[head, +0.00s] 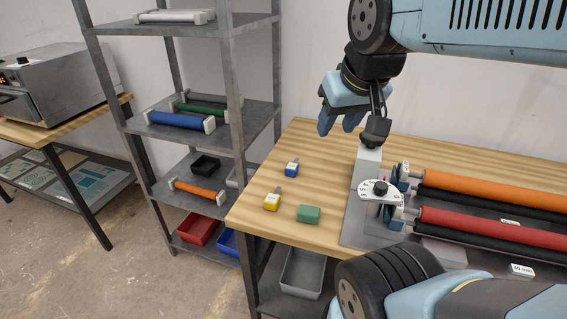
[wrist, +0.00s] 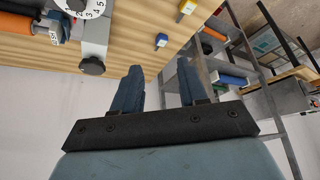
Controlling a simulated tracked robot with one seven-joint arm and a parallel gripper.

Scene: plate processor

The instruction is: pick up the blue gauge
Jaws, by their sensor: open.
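The blue gauge (head: 291,169) is a small blue block with a grey top piece, lying on the wooden table (head: 262,187) near its back left. It also shows in the wrist view as a small blue block (wrist: 161,41), beyond my fingertips. My gripper (head: 340,122) is above the table, up and to the right of the blue gauge in the head view, and apart from it. In the wrist view my gripper (wrist: 160,76) has its two fingers spread with nothing between them.
A yellow gauge (head: 272,201) and a green block (head: 308,213) lie nearer the table's front. The plate processor with a dial (head: 380,189), an orange roller (head: 460,187) and a red roller (head: 480,222) stands to the right. A grey shelf rack (head: 238,120) stands left of the table.

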